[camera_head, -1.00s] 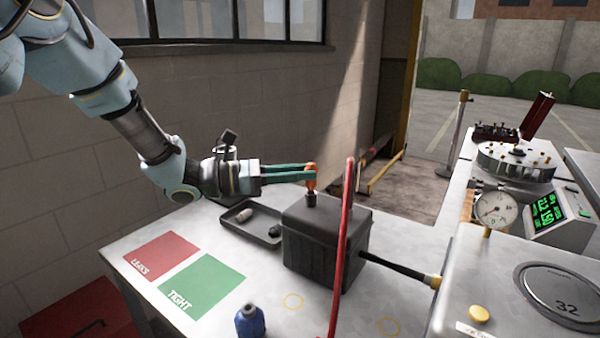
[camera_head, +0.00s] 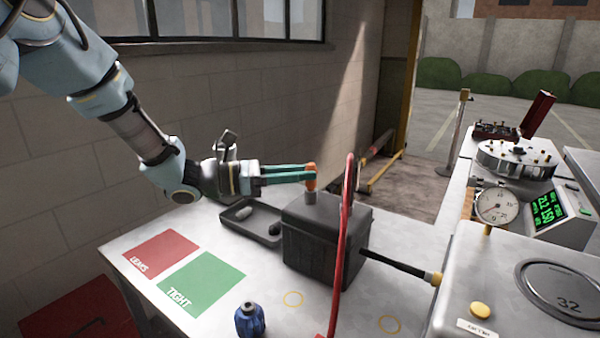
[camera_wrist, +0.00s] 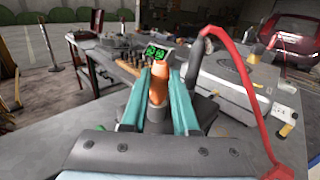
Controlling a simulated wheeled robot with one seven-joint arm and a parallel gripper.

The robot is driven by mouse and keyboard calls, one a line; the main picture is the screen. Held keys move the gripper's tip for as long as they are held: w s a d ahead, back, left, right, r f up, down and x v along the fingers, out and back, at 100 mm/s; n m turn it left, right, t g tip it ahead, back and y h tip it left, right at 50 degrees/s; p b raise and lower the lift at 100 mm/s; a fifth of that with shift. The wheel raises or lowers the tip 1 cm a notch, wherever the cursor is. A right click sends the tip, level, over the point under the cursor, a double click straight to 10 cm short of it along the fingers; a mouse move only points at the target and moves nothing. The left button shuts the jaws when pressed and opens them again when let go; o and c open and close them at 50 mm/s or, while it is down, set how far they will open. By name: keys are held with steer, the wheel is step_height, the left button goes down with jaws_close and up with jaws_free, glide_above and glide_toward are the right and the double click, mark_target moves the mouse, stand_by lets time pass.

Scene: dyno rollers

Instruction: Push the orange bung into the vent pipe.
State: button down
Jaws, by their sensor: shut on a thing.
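The orange bung (camera_head: 311,178) is upright, held between the teal fingers of my gripper (camera_head: 309,175), which reaches in from the left. It stands directly over the short grey vent pipe (camera_head: 310,197) on top of the dark box (camera_head: 322,250). The bung's lower end meets the pipe's top in the head view; I cannot tell how deep it sits.
A red hose (camera_head: 341,250) arches up just right of the bung. Red and green pads (camera_head: 205,284) and a blue bottle (camera_head: 249,321) are at the front left. A gauge (camera_head: 496,206) stands right.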

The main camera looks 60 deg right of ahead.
steer(key=shift+f, duration=0.3)
steer(key=c, duration=0.6)
jaws_free()
steer(key=shift+w, duration=0.1)
steer(key=b+v, duration=0.3)
steer(key=v, duration=0.7)
steer(key=shift+w+a, duration=0.15)
steer(key=shift+a, duration=0.15)
